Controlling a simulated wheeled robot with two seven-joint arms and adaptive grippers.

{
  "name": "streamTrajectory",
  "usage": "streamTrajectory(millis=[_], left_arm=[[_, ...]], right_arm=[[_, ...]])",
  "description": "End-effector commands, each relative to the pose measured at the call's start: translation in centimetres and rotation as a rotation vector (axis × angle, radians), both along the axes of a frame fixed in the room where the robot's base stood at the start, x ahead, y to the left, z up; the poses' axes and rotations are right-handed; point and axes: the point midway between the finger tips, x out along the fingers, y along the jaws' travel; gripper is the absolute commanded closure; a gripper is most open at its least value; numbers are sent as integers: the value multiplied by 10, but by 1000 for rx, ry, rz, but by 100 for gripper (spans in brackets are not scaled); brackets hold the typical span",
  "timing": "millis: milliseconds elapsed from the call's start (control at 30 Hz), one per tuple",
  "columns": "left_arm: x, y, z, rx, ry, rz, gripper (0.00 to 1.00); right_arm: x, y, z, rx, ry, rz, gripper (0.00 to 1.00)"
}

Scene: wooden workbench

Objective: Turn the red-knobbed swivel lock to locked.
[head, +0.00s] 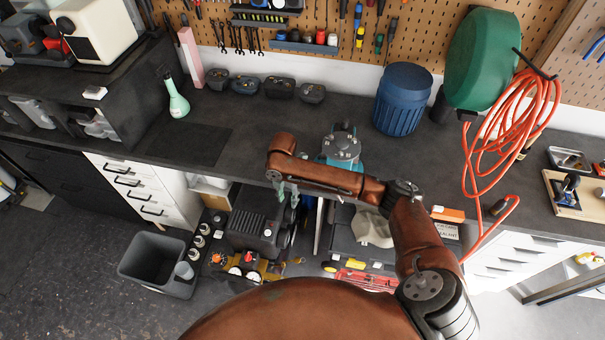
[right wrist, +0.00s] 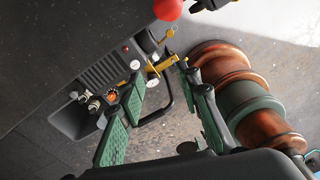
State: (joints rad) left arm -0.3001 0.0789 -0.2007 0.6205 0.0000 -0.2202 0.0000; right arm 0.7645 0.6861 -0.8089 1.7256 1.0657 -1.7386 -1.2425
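A red ball knob (right wrist: 168,9) shows at the top edge of the right wrist view, partly cut off. It is beyond my right fingertips and apart from them. The rest of the swivel lock is not clear, and I cannot tell its position. In the head view I cannot make out the red knob. My right gripper (head: 287,194) hangs at the bench's front edge, pointing down, in front of the teal vise. In the right wrist view its green-padded fingers (right wrist: 165,82) are spread with nothing between them. My left gripper is in neither view.
The teal vise (head: 341,148) stands at the bench's front edge. A blue drum (head: 402,98) and a green hose reel (head: 483,58) with orange hose stand behind to the right. A wooden board (head: 590,196) with a blue-handled tool lies far right. Below are a grey bin (head: 155,262) and machinery.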

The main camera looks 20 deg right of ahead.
Motion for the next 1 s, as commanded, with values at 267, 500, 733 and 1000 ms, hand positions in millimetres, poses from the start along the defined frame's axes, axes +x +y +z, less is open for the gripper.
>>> streamTrajectory(millis=[267, 500, 733, 1000], left_arm=[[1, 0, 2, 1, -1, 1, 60], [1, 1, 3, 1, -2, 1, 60], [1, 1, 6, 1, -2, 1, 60], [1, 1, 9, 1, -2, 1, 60]], right_arm=[[38, -52, 103, -129, 69, 274, 69], [46, -67, 126, -140, 93, 325, 69], [42, -72, 96, -139, 94, 326, 69], [39, -77, 60, -138, 92, 325, 69]])
